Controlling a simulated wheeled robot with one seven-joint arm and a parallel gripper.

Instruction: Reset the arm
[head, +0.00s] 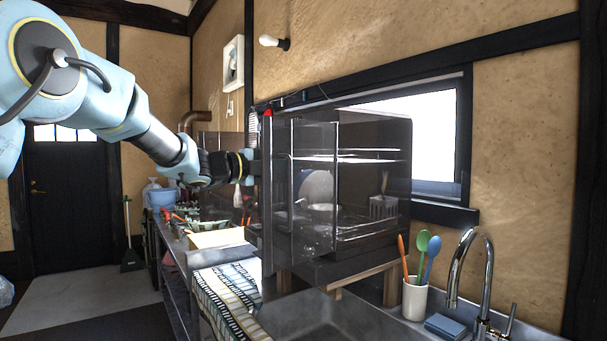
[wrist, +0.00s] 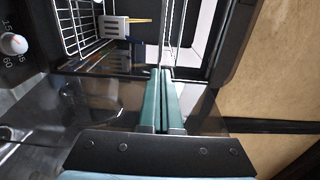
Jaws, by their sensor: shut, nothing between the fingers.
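My arm reaches in from the upper left in the head view. My gripper (head: 252,166) is at the left front edge of a dark dish dryer (head: 372,245) with clear panels. In the wrist view, the two teal fingers of my gripper (wrist: 161,75) lie together, shut and empty. They point toward the dryer's wire rack (wrist: 78,25) and white cutlery basket (wrist: 114,27). Whether the fingers touch the dryer's clear panel (head: 313,190) I cannot tell. A plate (head: 317,187) stands inside the dryer.
A steel sink (head: 325,318) lies below the dryer, with a tap (head: 488,265) and a cup of utensils (head: 414,298) at right. A striped cloth (head: 232,290) hangs over the counter. The floor (head: 85,296) at left is open.

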